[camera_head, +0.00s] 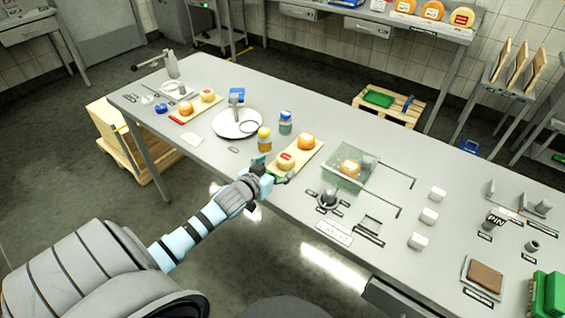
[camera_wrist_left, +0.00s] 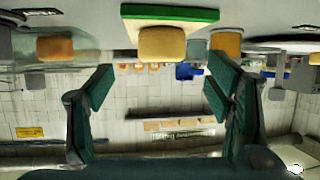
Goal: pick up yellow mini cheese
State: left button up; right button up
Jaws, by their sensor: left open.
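A small yellow cheese with a red label (camera_head: 286,160) sits on the near end of a light board (camera_head: 318,150) in the middle of the table. A rounder orange cheese (camera_head: 305,141) sits behind it on the same board. My left gripper (camera_head: 275,175) is at the near end of this board, just in front of the yellow cheese. In the left wrist view, which is upside down, a yellow cheese (camera_wrist_left: 161,42) shows beyond the open fingers (camera_wrist_left: 160,88), apart from them. It hides the orange one. My right gripper is not in view.
A yellow-lidded jar (camera_head: 264,139) stands close to the board's left, with a blue-lidded jar (camera_head: 286,124) behind. A clear box (camera_head: 345,173) holding a cheese stands to the right. A black knob-like device (camera_head: 329,197) is at the front right.

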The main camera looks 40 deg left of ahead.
aim_at(281, 163)
pick_arm(q)
jog(key=b+x, duration=0.2)
jog(key=x, duration=0.4)
jog(key=shift+s+a+f, duration=0.15)
jog(key=shift+w+f, duration=0.1)
jog(key=shift+w, duration=0.4)
jog(key=c, duration=1.3)
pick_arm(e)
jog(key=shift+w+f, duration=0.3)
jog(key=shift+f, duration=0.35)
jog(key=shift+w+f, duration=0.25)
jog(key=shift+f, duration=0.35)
